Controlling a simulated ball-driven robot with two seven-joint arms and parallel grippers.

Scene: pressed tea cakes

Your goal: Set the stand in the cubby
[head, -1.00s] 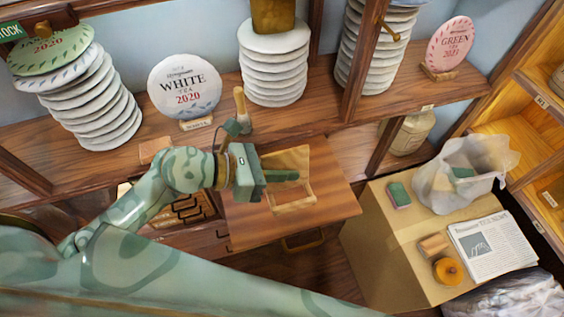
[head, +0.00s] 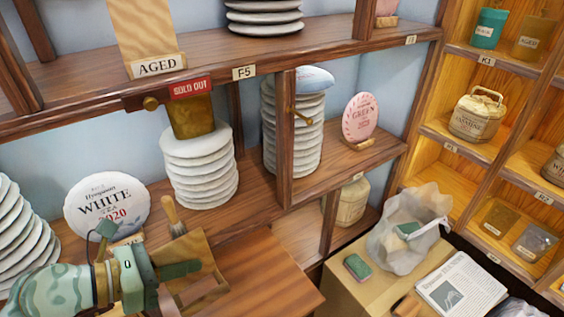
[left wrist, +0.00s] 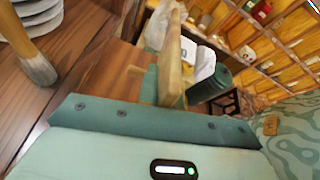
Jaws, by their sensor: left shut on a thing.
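My left gripper (head: 178,272) is shut on a wooden stand. The stand (head: 191,250) is a tan panel with a ledge at its lower end, partly hidden by the fingers. It is over the left part of the reddish-brown cabinet top (head: 265,275); I cannot tell whether it touches. In the left wrist view the stand (left wrist: 172,55) shows as a narrow tan board rising beyond the gripper's dark green edge. Several open cubbies fill the orange-brown shelving at right, including a lower bare one (head: 432,178); I cannot tell which is meant. My right gripper is not in view.
A wooden-handled brush (head: 171,212) stands just behind the gripper. Stacks of white tea cakes (head: 203,180) and a WHITE tea disc (head: 107,207) line the shelf. A cardboard box (head: 375,285) with a bag (head: 405,215) and newspaper (head: 460,287) is at the lower right.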

